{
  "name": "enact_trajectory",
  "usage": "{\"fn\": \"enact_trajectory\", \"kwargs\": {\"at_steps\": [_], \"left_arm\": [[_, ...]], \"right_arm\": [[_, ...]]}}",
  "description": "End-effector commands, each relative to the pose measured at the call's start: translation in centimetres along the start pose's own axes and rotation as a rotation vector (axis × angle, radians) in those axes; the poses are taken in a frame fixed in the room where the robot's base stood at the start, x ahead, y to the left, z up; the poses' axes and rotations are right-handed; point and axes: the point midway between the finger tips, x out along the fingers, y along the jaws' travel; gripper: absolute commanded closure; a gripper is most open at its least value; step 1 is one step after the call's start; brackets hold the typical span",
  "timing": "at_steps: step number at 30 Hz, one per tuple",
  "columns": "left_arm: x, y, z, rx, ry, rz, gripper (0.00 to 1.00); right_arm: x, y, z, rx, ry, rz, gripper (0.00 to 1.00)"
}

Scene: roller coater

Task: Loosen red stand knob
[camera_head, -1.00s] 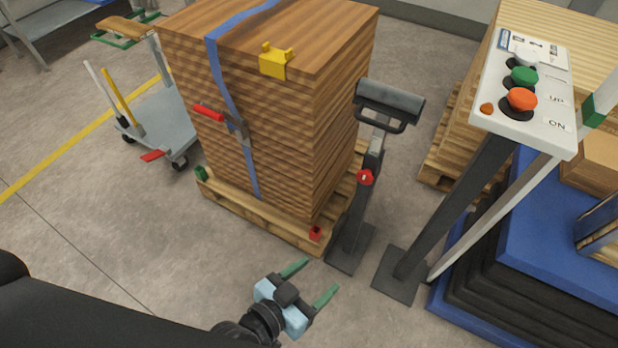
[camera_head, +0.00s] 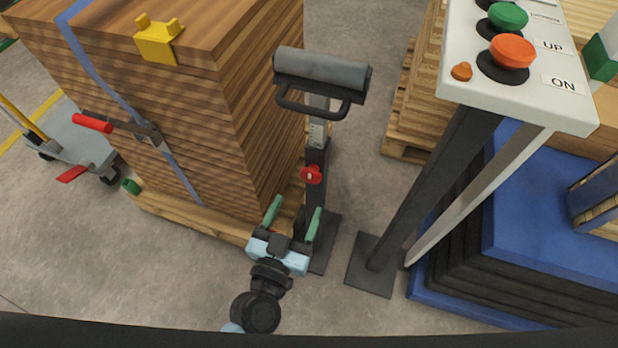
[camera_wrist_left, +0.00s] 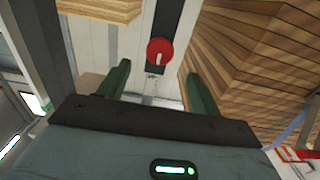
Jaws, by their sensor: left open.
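The red stand knob (camera_head: 311,174) is on the upright post of the roller stand (camera_head: 318,125), which stands beside the stack of boards. My left gripper (camera_head: 295,215) is open and empty, in front of and below the knob in the head view, with its green fingers pointing toward the post. In the left wrist view the red knob (camera_wrist_left: 160,52), with a pale mark on its face, lies ahead of and between the open fingers (camera_wrist_left: 158,85), apart from them. My right gripper does not show.
The board stack (camera_head: 220,130) on a pallet is close to the left of the stand. A control post with a white button panel (camera_head: 520,90) stands to the right. A blue platform (camera_head: 530,220) lies beyond it. Grey floor is clear at lower left.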

Motion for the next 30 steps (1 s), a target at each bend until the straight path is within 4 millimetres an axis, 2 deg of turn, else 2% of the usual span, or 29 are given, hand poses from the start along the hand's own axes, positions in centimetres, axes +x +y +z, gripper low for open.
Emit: {"fn": "enact_trajectory", "kwargs": {"at_steps": [15, 21, 28, 30], "left_arm": [[6.6, 0.0, 0.0, -0.001, 0.002, 0.000, 0.35], [7.6, 0.0, 0.0, 0.000, 0.001, 0.001, 0.35], [7.6, 0.0, 0.0, 0.000, 0.001, 0.001, 0.35], [7.6, 0.0, 0.0, 0.000, 0.001, 0.001, 0.43]], "right_arm": [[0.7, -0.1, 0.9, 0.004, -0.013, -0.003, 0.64], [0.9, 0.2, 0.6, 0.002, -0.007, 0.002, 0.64], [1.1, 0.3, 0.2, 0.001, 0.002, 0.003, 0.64], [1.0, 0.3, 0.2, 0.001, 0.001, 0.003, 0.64]]}}
